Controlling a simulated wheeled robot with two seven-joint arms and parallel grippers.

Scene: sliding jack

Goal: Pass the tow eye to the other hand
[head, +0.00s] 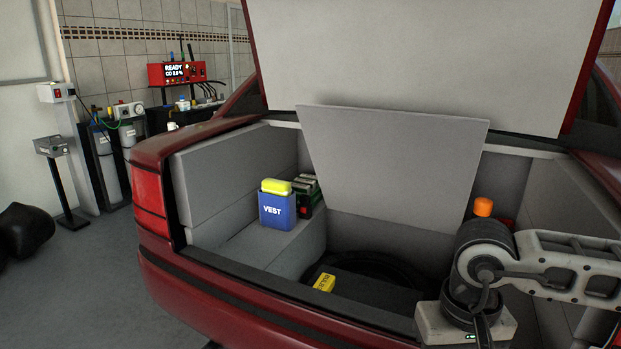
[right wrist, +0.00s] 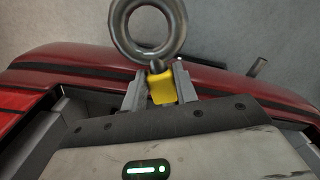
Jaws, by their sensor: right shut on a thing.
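The tow eye is a grey metal ring (right wrist: 120,25) joined by a short dark neck to a yellow block (right wrist: 161,90), seen in the right wrist view. My right gripper (right wrist: 158,88) is shut on the yellow part, with one finger on each side. The ring stands out beyond the fingertips. In the head view, my right gripper's body shows at the bottom right, in front of the open boot; its fingers and the tow eye are out of that frame or hidden. My left gripper is in neither view.
The red car's boot (head: 215,287) is open, its floor panel (head: 390,160) raised. Inside are a blue vest box (head: 277,212), a dark green case (head: 306,200) and a yellow box (head: 324,283). An orange cap (head: 483,206) shows beside my right arm. Open floor lies left.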

